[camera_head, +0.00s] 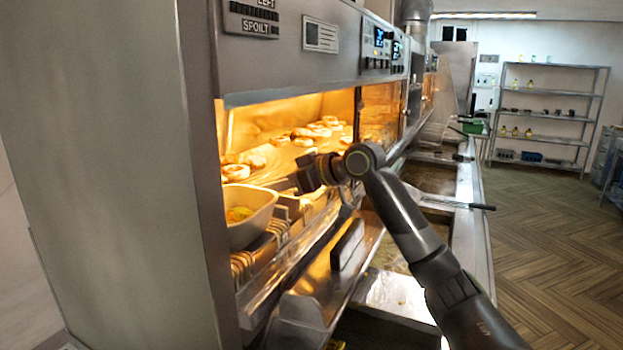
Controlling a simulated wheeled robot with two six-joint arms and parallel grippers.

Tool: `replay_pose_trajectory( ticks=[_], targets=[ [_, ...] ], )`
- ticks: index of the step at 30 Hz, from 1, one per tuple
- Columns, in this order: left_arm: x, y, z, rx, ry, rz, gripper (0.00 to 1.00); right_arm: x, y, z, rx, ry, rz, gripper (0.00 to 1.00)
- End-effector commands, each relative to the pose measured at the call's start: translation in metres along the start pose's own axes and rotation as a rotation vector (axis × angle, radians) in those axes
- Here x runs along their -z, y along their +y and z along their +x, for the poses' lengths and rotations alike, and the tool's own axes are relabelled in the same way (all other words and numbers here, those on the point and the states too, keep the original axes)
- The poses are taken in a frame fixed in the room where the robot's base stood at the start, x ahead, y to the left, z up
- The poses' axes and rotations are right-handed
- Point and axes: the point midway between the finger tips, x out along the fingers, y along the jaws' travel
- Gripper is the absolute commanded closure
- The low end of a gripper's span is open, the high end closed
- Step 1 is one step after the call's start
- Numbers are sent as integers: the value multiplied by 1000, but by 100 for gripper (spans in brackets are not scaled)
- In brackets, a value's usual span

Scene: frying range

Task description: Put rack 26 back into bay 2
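My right arm comes in from the lower right, and its gripper (312,174) is at the open front of the lit warming cabinet (290,50). The wrist hides most of the fingers, so I cannot tell whether they are open or shut or hold anything. I see no number 26 and no bay number, so I cannot pick out rack 26 or bay 2. A dark upright bar (347,245) stands on the metal ledge below the gripper. My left gripper is not in view.
Round fried pieces (324,127) lie on the lit shelf. A pale bowl (246,214) stands at the cabinet's near end, above several ring-shaped pieces (243,265). A long-handled tool (455,203) lies across the fryer counter. The floor (550,240) on the right is clear.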

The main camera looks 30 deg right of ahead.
Motion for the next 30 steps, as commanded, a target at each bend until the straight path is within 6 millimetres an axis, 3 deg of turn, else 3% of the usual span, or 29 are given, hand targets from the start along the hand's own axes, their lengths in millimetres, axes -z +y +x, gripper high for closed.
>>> replay_pose_trajectory(
  ticks=[15,21,30],
  targets=[
    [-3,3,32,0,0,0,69,-3,1,-81,-4,-3,-2,69],
    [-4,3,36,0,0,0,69,-2,0,-98,-2,-1,-2,69],
    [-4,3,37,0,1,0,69,0,-1,-102,1,0,0,69]
  ],
)
